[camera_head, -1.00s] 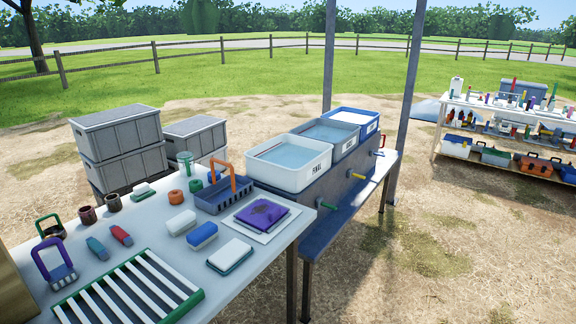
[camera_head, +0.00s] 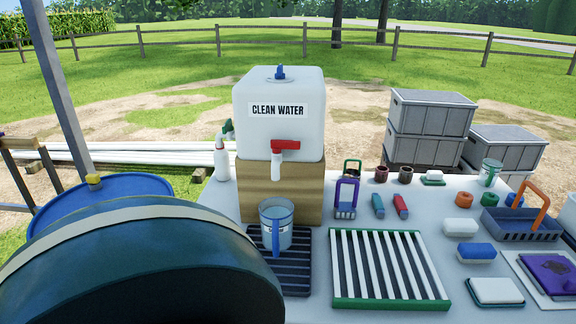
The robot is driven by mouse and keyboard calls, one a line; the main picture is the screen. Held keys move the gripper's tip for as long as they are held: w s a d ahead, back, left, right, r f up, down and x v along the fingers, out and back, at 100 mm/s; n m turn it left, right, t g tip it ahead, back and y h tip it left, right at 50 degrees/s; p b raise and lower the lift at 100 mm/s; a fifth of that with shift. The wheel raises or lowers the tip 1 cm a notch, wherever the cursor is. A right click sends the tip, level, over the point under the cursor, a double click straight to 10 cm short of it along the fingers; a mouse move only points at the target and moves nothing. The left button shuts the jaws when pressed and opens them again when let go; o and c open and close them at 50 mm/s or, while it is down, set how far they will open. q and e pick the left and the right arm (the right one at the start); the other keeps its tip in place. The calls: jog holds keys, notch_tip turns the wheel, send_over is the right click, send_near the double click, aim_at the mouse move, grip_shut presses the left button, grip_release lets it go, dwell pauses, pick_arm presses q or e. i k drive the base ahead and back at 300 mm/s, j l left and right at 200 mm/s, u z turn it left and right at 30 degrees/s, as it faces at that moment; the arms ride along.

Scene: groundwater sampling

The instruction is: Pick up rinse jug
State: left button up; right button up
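A clear jug (camera_head: 289,238) with a blue rim and blue handle, which looks like the rinse jug, stands upright on a dark ribbed drip mat (camera_head: 295,275). It is in front of the wooden block (camera_head: 225,185) and below the red tap (camera_head: 286,146) of the white clean water container (camera_head: 252,105). Its handle faces me and partly covers a small label. Neither of my grippers is in view.
A large dark green rounded body with a cream band (camera_head: 130,235) fills the lower left foreground. A blue drum (camera_head: 60,195) is behind it. Right of the jug are a striped rack (camera_head: 375,302) and several brushes and blocks on the table.

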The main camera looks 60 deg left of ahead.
aim_at(276, 214)
jog(key=u, duration=1.95)
